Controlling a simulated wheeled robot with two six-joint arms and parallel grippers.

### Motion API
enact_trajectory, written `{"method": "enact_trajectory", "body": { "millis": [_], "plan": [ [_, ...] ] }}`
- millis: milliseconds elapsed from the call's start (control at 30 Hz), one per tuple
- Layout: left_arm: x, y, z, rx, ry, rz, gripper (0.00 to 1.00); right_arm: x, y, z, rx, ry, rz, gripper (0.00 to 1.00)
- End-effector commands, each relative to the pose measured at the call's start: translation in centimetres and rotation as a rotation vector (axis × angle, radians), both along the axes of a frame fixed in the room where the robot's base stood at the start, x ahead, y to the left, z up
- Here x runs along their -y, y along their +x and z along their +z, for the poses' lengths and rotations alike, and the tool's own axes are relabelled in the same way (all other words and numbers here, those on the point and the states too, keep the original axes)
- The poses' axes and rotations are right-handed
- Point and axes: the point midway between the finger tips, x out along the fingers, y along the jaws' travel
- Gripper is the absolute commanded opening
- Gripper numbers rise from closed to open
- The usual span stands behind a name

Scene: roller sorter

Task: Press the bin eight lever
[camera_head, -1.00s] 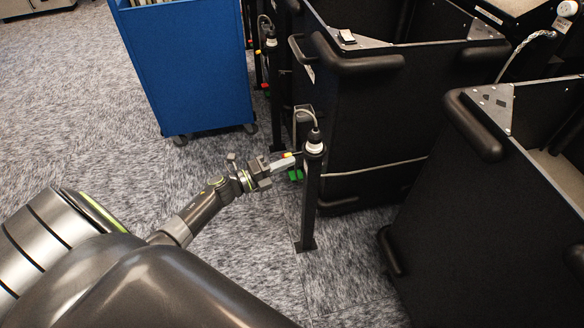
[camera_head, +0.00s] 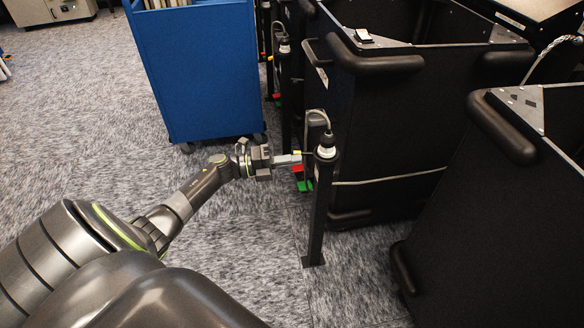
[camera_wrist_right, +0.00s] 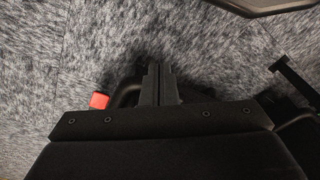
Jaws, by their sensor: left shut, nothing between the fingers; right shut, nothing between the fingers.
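A black post (camera_head: 316,215) with a round white-collared cap stands beside a black bin (camera_head: 385,125). A small red part (camera_head: 297,171) and a green part (camera_head: 305,186) show low behind the post. My right gripper (camera_wrist_right: 159,84) shows in the right wrist view, shut and empty above the carpet.
Another black bin (camera_head: 480,210) stands at the right, with a gap of carpet between the bins. More posts stand farther back. A red block (camera_wrist_right: 99,101) shows in the right wrist view. Carpet at left is free.

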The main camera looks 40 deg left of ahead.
Motion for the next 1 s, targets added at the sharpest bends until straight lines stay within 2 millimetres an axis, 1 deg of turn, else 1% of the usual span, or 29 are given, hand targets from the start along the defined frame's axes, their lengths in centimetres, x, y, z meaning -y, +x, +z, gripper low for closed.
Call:
{"method": "enact_trajectory", "body": {
  "millis": [33, 433, 700, 967, 1000],
  "plan": [
    [-0.1, 0.2, -0.3, 0.002, 0.002, -0.015, 0.0, -0.1, 0.2, 0.0, 0.019, 0.004, 0.001, 0.0],
    [-0.9, 1.1, -0.3, 0.002, 0.002, -0.138, 0.0, -1.1, 1.6, 2.9, 0.155, 0.053, 0.011, 0.0],
    [-1.3, 1.6, -0.2, 0.001, 0.001, -0.134, 0.0, -1.7, 2.0, 4.7, 0.226, 0.079, 0.023, 0.0],
    [-1.5, 2.0, -0.1, 0.001, 0.001, -0.133, 0.0, -2.1, 2.3, 5.8, 0.266, 0.094, 0.032, 0.0],
    [-1.5, 2.0, 0.0, 0.001, 0.001, -0.133, 0.0, -2.0, 2.6, 6.0, 0.284, 0.089, 0.031, 0.0]
  ]
}}
